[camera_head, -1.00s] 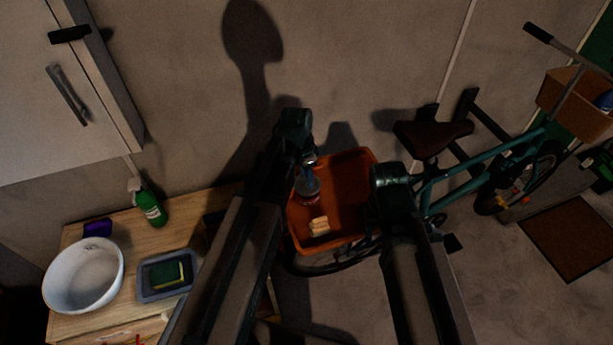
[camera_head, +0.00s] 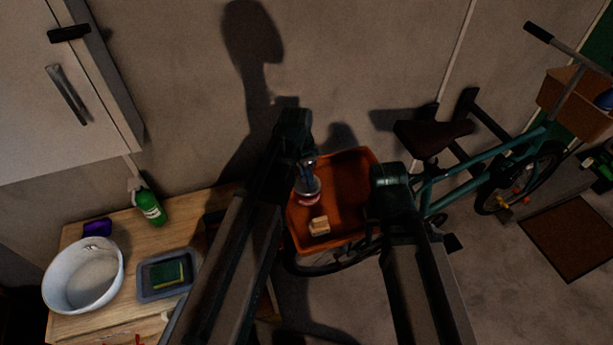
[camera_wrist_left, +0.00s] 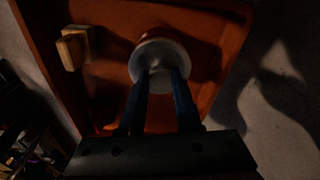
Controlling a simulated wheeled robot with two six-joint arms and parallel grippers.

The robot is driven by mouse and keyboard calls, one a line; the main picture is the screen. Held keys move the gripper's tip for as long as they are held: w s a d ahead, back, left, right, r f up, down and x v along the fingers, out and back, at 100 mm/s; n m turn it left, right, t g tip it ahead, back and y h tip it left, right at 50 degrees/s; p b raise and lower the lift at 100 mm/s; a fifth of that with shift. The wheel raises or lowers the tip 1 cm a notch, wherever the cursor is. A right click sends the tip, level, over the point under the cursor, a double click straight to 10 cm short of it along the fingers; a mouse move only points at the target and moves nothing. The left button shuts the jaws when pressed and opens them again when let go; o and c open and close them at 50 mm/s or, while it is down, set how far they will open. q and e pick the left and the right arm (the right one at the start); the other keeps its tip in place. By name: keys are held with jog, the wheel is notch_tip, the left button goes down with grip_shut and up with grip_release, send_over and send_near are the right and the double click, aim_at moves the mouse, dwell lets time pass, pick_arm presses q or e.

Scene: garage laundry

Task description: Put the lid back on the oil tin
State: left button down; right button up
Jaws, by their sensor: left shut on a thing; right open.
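My left gripper (camera_wrist_left: 159,78) is shut on the raised middle of a round grey lid (camera_wrist_left: 146,55), over an orange crate (camera_wrist_left: 105,15). The lid also shows in the head view (camera_head: 306,187), at the crate's left side. A reddish rim shows just under the lid there. The tin's body is mostly hidden, and I cannot tell whether the lid touches it. My right gripper (camera_head: 388,188) is open and empty at the crate's right side, its fingers mostly hidden by its own housing in the head view.
A pale wooden block (camera_head: 319,226) lies in the crate (camera_head: 345,195) near the lid. A bicycle (camera_head: 470,165) stands to the right. A wooden bench at the left holds a white bowl (camera_head: 84,275), a green spray bottle (camera_head: 150,206) and a grey tray (camera_head: 150,290) with a sponge.

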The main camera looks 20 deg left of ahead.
dwell(0.8)
pick_arm(q)
jog(key=shift+c, duration=0.2)
grip_release()
dwell(0.4)
jog(key=shift+r+p, duration=3.5)
jog(key=shift+p, duration=0.05)
grip_shut()
